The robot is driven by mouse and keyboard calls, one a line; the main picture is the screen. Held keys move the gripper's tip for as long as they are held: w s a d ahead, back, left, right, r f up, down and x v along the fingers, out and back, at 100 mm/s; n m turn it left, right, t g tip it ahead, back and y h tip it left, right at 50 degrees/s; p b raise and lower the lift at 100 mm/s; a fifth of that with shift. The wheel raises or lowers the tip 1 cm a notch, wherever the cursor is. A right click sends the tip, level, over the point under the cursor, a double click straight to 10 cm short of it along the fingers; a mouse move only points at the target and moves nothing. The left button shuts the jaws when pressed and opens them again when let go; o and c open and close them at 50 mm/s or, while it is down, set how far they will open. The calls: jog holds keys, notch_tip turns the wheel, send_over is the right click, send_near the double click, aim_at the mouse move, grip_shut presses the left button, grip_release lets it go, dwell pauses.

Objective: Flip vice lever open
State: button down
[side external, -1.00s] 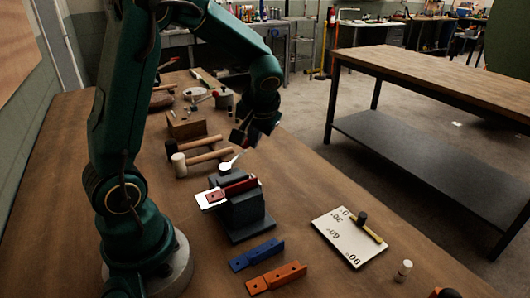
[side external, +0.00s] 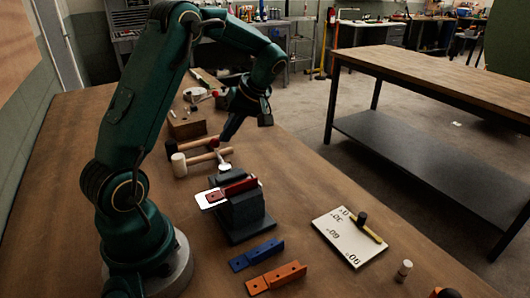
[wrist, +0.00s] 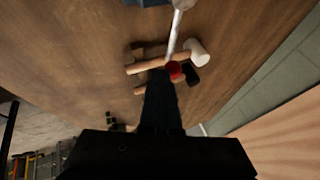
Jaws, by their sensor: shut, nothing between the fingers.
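The dark grey vice (side external: 245,212) stands on the wooden bench, with a red part and a white plate in its jaws. Its lever (side external: 223,162) is a pale metal rod at the back of the vice, ending in a red knob (side external: 214,143). In the wrist view the lever (wrist: 176,30) runs from the vice (wrist: 150,2) at the top edge down to the red knob (wrist: 174,71). My gripper (side external: 223,140) is shut and empty, pointing down beside the knob. In the wrist view its fingertips (wrist: 160,76) overlap the knob's edge; I cannot tell whether they touch.
Two mallets, one white-headed (side external: 179,165) and one dark-headed (side external: 172,146), lie behind the vice near the lever.

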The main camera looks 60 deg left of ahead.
jog(key=shift+s+a+n+g+h, duration=0.2)
jog(key=shift+s+n, duration=0.1)
jog(key=shift+n, duration=0.15)
jog(key=shift+s+a+n+g+h, duration=0.1)
jog(key=shift+s+n+g, duration=0.15)
jog(key=shift+n, duration=0.2)
jog(key=shift+s, duration=0.15)
jog(key=shift+r, duration=0.1)
jog(key=shift+v, duration=2.55)
